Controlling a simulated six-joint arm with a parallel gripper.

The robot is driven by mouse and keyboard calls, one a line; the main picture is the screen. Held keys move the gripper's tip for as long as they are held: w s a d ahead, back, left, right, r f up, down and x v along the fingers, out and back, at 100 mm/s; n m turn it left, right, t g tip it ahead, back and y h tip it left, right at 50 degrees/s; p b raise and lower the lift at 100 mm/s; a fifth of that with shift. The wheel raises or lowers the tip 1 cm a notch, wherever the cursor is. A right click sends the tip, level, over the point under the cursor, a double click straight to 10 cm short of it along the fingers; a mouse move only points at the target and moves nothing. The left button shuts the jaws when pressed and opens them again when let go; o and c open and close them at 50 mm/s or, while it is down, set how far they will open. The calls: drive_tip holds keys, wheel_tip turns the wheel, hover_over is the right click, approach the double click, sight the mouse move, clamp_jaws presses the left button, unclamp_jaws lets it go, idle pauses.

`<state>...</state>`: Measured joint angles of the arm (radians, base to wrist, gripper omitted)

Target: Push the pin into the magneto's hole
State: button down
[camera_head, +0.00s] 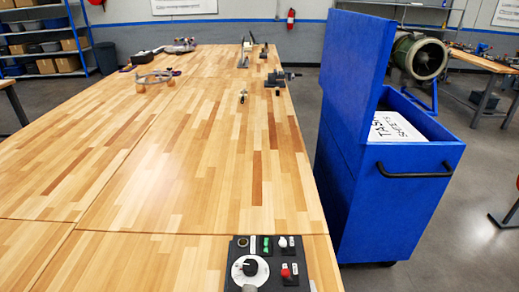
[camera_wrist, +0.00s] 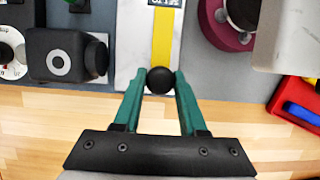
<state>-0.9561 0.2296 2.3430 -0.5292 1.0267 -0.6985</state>
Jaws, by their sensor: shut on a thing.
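In the wrist view my gripper (camera_wrist: 160,82) has two green fingers. They are shut on a small black ball-shaped knob (camera_wrist: 160,80), one finger on each side. The knob may be the head of the pin; no shaft shows from this angle. Behind the knob is a pale plate with a yellow stripe (camera_wrist: 162,38). I cannot tell which part is the magneto, and its hole cannot be made out. A black block with a round grey-ringed face (camera_wrist: 60,65) stands to the left of the fingers. My gripper does not show in the head view.
A maroon round part (camera_wrist: 228,32) and a pale box (camera_wrist: 295,35) are at the upper right, above a red tray (camera_wrist: 283,100). In the head view, a control panel (camera_head: 240,246) lies at the wooden table's near edge. A blue cabinet (camera_head: 385,190) stands to the right.

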drive_tip(key=shift+w+a+r, duration=0.1)
drive_tip(key=shift+w+r, duration=0.05)
drive_tip(key=shift+w, duration=0.2)
drive_tip(key=w+d+r+n+t, duration=0.1)
drive_tip(key=w+r+n, duration=0.55)
drive_tip(key=w, duration=0.75)
drive_tip(key=shift+f+m, duration=0.95)
drive_tip(key=shift+f, duration=0.45)
drive_tip(key=shift+d+f, duration=0.1)
drive_tip(key=shift+f, duration=0.45)
drive_tip(key=shift+f, duration=0.45)
drive_tip(key=shift+f, duration=0.25)
